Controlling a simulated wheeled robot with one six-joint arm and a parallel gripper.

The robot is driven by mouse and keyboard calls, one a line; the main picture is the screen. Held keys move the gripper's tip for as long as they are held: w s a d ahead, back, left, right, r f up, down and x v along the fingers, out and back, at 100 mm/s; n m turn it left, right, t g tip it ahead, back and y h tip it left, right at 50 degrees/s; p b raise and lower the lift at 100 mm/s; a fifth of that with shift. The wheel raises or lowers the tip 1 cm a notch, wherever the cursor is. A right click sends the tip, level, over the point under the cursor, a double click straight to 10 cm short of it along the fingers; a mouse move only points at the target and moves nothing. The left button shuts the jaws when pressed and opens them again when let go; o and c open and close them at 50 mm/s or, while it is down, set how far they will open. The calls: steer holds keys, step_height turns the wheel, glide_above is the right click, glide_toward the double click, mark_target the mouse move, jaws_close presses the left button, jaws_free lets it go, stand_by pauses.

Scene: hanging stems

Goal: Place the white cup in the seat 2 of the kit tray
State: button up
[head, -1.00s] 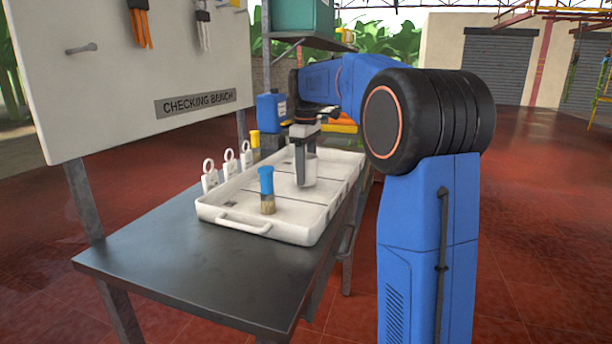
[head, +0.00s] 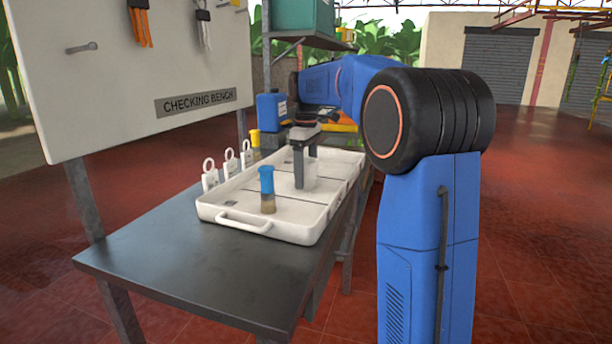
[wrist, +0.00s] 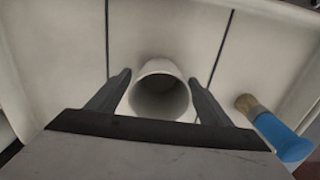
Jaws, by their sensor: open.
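The white cup (wrist: 160,92) stands upright in a middle compartment of the white kit tray (head: 262,228), between two dark divider lines in the wrist view. In the head view the cup (head: 311,176) is partly hidden behind a finger. My gripper (head: 303,180) is open, with its fingers pointing down at the cup. In the wrist view its two fingertips (wrist: 160,76) lie on either side of the cup, with small gaps visible. Seat numbers cannot be read.
A blue-capped brush (head: 267,190) stands in the tray's near compartment. Several white ring-topped tags (head: 210,175) line the tray's left side. A yellow-topped item (head: 254,139) and a blue container (head: 271,110) stand farther back. The near bench top (head: 190,262) is clear.

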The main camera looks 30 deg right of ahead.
step_height(320, 180, up, 12)
steer(key=shift+f, duration=0.15)
steer(key=shift+s, duration=0.15)
stand_by(0.6)
